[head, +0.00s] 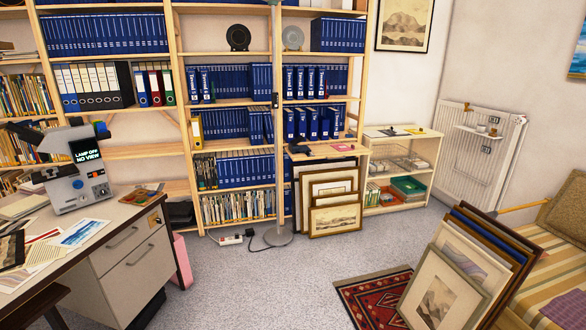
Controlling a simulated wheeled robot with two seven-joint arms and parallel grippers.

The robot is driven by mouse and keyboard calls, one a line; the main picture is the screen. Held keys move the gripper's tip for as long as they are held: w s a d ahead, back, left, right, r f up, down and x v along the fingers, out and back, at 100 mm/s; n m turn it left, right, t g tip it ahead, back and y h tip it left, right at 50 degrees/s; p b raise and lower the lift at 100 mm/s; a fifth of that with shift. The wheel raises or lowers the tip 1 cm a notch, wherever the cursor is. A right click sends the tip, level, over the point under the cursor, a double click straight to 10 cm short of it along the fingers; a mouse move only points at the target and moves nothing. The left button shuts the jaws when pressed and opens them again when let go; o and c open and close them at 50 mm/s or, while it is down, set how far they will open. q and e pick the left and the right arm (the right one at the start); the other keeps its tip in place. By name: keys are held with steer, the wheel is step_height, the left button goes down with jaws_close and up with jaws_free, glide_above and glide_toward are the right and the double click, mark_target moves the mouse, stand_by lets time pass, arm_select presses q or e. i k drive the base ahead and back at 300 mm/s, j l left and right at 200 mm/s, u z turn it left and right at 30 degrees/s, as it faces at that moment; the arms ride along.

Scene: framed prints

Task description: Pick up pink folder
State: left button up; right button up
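I cannot clearly pick out a pink folder. Neither of my grippers shows in the head view.
The desk (130,235) at left holds papers and a grey device (80,185). A thin pole (279,180) stands on a round base before the shelves. Framed prints (437,302) lean at right by a red rug (365,303). The grey carpet (260,285) between is clear.

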mark_target(342, 148)
steer(key=i+l+z, duration=0.2)
steer(key=i+z, duration=0.15)
steer(key=i, duration=0.95)
steer(key=i+j+z, duration=0.3)
steer(key=i, duration=1)
steer(key=i+z, duration=0.15)
steer(key=i, duration=0.65)
steer(key=i+j+z, duration=0.2)
steer(key=i, duration=0.55)
steer(key=i+l+z, duration=0.2)
steer(key=i+z, duration=0.6)
steer(key=i, duration=0.2)
steer(key=i+j+z, duration=0.1)
steer(key=i+z, duration=0.3)
steer(key=i+j, duration=0.05)
steer(key=i, duration=0.05)
